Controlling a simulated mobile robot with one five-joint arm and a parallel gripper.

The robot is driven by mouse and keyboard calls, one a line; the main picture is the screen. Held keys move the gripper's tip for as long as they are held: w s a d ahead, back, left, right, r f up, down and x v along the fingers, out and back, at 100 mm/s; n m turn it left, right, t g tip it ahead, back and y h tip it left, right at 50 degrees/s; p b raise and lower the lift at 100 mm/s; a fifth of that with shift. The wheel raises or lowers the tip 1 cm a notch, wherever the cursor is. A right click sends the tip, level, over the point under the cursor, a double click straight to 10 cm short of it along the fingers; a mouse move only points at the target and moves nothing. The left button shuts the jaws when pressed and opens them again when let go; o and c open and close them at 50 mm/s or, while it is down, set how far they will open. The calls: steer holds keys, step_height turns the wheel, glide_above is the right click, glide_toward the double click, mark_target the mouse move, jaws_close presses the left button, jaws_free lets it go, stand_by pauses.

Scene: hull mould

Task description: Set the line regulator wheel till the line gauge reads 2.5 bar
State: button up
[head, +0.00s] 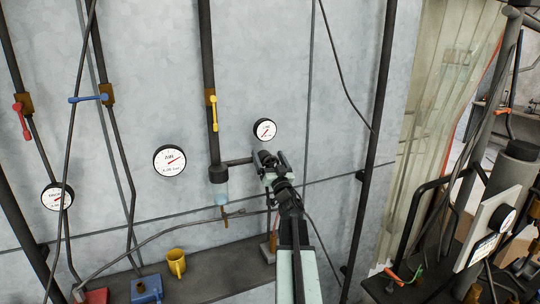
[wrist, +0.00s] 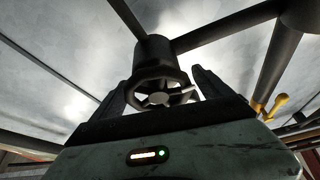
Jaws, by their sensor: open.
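The regulator wheel (wrist: 158,88), dark and spoked with a lighter hub, hangs under a dark cylindrical body in the wrist view. My gripper (wrist: 160,96) is open, with one finger on each side of the wheel. I cannot tell whether either finger touches the rim. In the head view my gripper (head: 270,160) is at the end of the side pipe and mostly hides the wheel. A small round white gauge (head: 264,129) is on the wall just above it, probably the line gauge. Its needle slants up to the right; its figures are too small to read.
A larger gauge marked AIR (head: 170,161) is on the wall to the left. A yellow lever (head: 213,112) is on the vertical pipe, above a clear bowl (head: 220,192). A dark pipe (head: 376,120) runs right of my arm.

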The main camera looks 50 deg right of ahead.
mark_target(268, 165)
steer(key=shift+c, duration=0.3)
